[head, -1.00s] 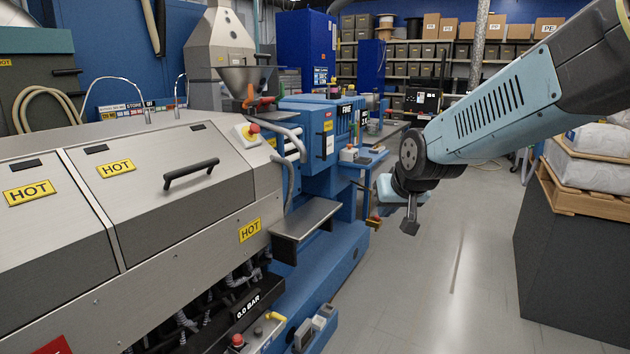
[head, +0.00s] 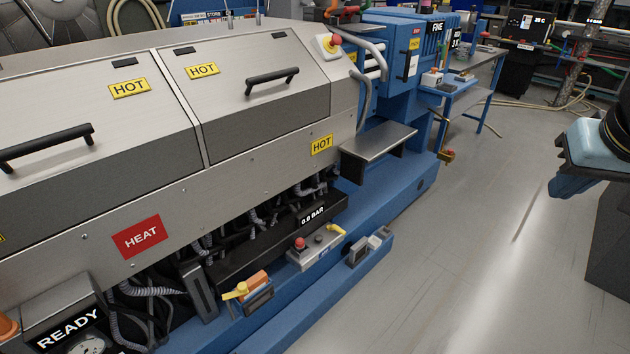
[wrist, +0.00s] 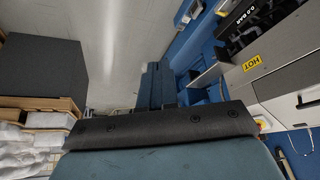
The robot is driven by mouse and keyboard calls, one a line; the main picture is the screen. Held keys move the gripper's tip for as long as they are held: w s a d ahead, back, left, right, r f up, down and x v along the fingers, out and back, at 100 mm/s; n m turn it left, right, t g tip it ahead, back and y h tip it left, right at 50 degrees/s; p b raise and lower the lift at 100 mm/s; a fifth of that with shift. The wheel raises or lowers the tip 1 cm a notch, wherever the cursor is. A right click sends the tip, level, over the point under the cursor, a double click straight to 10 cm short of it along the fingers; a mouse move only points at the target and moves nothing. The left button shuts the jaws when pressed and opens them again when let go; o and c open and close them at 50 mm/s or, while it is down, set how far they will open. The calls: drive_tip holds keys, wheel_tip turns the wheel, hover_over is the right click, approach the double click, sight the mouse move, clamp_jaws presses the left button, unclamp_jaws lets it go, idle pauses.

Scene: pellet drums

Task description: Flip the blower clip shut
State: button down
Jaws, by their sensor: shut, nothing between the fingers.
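My gripper (wrist: 154,76) shows in the wrist view with its two blue fingers together and nothing between them. It hangs over open floor, apart from the machine. No part is plainly marked as the blower clip. A yellow lever on an orange block (head: 256,280) sits low on the machine's blue base. Another small yellow lever (head: 336,229) sits on a grey control box (head: 315,250) with a red button. I cannot tell which, if either, is the clip.
The long grey machine (head: 225,150) with HOT covers and black handles fills the left. A metal shelf (head: 378,139) juts from its side. A blue bench (head: 470,85) stands behind. Clear floor (head: 470,260) lies at right, and a dark block (wrist: 45,55) shows in the wrist view.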

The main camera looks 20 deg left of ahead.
drive_tip(key=w+a+f+n, duration=0.3)
drive_tip(key=w+a+f, duration=0.1)
drive_tip(key=w, duration=0.5)
drive_tip(key=w+a+f+n, duration=0.2)
drive_tip(key=w+a+f, duration=0.15)
drive_tip(key=w, duration=0.45)
drive_tip(key=w+a+f+n+y, duration=0.2)
drive_tip(key=w+a+f+n, duration=0.2)
drive_tip(key=a+f, duration=0.7)
drive_tip(key=w+a+f+n+y, duration=0.2)
drive_tip(key=w+a+f+n, duration=0.25)
drive_tip(key=a+f, duration=0.55)
drive_tip(key=n+g+y, duration=0.4)
drive_tip(key=g+y, duration=0.1)
drive_tip(key=y, duration=0.1)
approach(247, 290)
wheel_tip(247, 290, down, 3)
drive_tip(key=a, duration=0.3)
drive_tip(key=shift+w+a+f, duration=0.15)
drive_tip(key=shift+a+f, duration=0.1)
drive_tip(key=shift+f, duration=0.05)
drive_tip(key=shift+a, duration=0.6)
